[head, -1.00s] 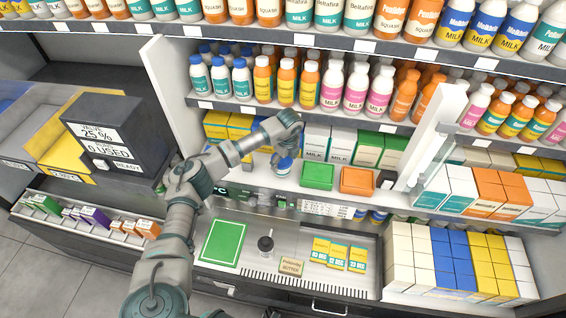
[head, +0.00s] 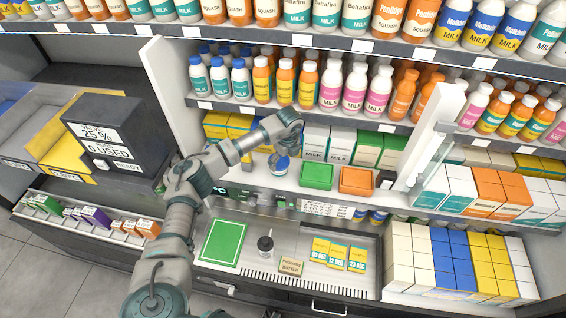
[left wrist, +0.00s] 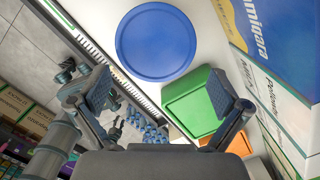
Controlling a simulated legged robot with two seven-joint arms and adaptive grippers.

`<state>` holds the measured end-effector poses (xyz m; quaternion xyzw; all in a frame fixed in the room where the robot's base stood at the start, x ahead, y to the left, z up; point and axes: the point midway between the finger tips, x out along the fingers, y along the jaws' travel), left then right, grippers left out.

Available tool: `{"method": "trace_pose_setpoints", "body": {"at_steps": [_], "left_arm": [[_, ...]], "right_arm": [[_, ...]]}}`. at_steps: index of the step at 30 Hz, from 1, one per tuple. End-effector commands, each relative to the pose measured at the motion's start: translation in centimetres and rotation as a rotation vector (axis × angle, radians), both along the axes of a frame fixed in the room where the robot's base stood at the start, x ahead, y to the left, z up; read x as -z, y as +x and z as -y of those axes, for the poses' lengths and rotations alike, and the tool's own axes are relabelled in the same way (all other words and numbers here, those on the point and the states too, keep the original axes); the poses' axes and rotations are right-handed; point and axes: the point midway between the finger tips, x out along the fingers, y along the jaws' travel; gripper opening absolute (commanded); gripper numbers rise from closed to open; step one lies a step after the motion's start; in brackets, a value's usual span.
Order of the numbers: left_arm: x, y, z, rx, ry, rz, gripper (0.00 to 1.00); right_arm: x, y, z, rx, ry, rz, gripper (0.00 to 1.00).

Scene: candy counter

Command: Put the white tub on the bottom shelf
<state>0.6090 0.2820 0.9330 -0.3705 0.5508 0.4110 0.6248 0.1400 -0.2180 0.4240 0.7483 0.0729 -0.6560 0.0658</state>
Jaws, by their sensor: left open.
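The white tub (head: 280,166) with a blue lid stands on the white ledge (head: 262,181) below the bottle shelf in the head view. Its round blue lid (left wrist: 156,42) fills the upper middle of the left wrist view, and its sides are hidden there. My left gripper (head: 284,147) is just above the tub in the head view. In the left wrist view, my left gripper (left wrist: 158,92) has its two fingers wide apart with nothing between the pads, and the lid lies beyond them. My right gripper is not in view.
A green box (head: 316,176) and an orange box (head: 356,181) stand right of the tub. Milk cartons (head: 340,146) stand behind. The bottle shelf (head: 300,114) is close above my gripper. A metal counter with a green mat (head: 222,241) lies below.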

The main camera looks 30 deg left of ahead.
Motion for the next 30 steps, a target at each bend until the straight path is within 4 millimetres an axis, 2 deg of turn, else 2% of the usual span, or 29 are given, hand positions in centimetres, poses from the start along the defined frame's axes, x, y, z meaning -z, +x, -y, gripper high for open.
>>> {"method": "trace_pose_setpoints", "body": {"at_steps": [6,13,18,30], "left_arm": [[-5.1,-0.2,0.2,-0.001,-0.002,0.005,1.0],[-8.9,-0.4,0.8,-0.001,-0.001,0.002,1.0],[-9.9,-0.5,1.1,-0.001,0.001,0.0,1.0],[-9.9,-0.6,0.8,-0.002,-0.001,0.0,1.0]], "right_arm": [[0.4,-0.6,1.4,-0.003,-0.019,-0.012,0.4],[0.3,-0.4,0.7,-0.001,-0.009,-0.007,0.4],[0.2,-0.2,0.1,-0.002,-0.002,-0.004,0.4],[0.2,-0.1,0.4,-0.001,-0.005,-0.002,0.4]]}}
